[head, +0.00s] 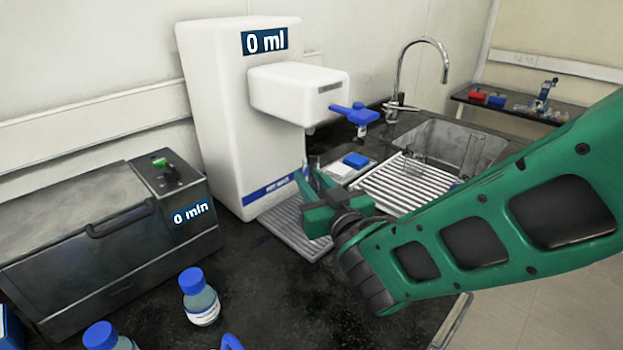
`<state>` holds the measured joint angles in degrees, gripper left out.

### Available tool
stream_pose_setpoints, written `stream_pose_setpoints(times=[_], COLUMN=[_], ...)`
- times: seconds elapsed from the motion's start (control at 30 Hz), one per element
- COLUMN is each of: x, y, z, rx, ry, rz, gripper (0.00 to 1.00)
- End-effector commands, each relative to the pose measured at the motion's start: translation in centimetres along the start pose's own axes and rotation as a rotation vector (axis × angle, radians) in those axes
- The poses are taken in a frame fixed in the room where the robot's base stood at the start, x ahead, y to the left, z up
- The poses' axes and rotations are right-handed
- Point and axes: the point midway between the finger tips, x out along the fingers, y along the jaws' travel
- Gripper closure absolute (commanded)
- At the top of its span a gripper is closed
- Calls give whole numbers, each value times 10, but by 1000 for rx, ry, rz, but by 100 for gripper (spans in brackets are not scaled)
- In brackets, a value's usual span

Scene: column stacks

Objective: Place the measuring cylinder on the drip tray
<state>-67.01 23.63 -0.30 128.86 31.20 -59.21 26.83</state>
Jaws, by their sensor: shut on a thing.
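The drip tray (288,238) is a grey ribbed plate on the dark bench, in front of the white water dispenser (222,110). My gripper (316,180) is over the tray, below the dispenser's spout. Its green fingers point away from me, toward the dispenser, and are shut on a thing. That thing is clear, thin and mostly hidden by the fingers; it looks to be the measuring cylinder. I cannot tell whether its base touches the tray. The dispenser's display (265,40) reads 0 ml, and its blue lever (352,112) sticks out to the right.
A dark lidded bath (100,240) showing 0 min stands at the left. Blue-capped bottles (200,300) stand at the front. A ribbed drainboard (405,185), a sink (465,145) with glassware and a tap (425,45) lie to the right.

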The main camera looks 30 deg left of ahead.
Motion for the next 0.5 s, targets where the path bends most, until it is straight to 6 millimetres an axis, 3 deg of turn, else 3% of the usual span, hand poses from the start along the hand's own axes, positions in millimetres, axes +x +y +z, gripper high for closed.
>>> stream_pose_setpoints(times=[0.03, 0.1, 0.5], x=[0, 0, -3], y=[0, 0, -1], z=[0, 0, -3], rx=[0, 0, 0], ry=[0, 0, -1], rz=[0, 0, -1], gripper=[67, 55, 55])
